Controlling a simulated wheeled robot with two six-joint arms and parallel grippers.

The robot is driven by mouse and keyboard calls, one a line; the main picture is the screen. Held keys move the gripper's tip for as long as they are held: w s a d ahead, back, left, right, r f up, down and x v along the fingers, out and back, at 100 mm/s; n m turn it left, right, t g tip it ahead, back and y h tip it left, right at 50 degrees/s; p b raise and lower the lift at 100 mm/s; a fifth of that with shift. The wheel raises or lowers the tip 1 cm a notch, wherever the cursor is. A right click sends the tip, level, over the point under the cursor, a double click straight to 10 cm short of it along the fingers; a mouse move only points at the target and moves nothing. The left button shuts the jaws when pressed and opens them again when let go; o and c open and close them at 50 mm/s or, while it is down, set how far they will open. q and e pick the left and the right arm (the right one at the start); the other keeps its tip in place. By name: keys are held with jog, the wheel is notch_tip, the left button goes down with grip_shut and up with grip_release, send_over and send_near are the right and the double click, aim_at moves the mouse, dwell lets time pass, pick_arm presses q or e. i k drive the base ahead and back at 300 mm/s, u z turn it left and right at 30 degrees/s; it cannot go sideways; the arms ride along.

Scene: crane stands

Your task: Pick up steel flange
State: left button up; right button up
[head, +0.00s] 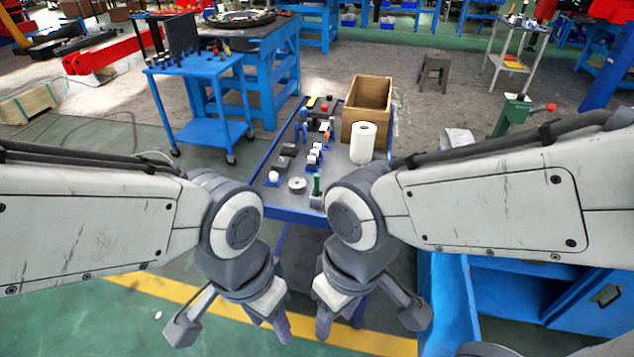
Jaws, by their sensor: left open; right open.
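A small round grey steel flange (297,184) lies near the front edge of the blue-edged table (337,186) in the middle of the head view. My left gripper (269,324) is open and empty. It hangs low in front of the table, below and a little left of the flange in the picture. My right gripper (341,322) is open and empty, just right of the left one and also in front of the table. Both grippers are apart from the flange. My arm links flank the table front and hide part of its edges.
A green-handled tool (316,190) stands just right of the flange, and a white ball-like item (274,176) is to its left. Several small parts lie behind. A white paper roll (363,143) and an open wooden box (367,100) stand at the back right.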

aim_at(296, 185)
jog(key=i, duration=1.3)
jog(key=u, duration=0.55)
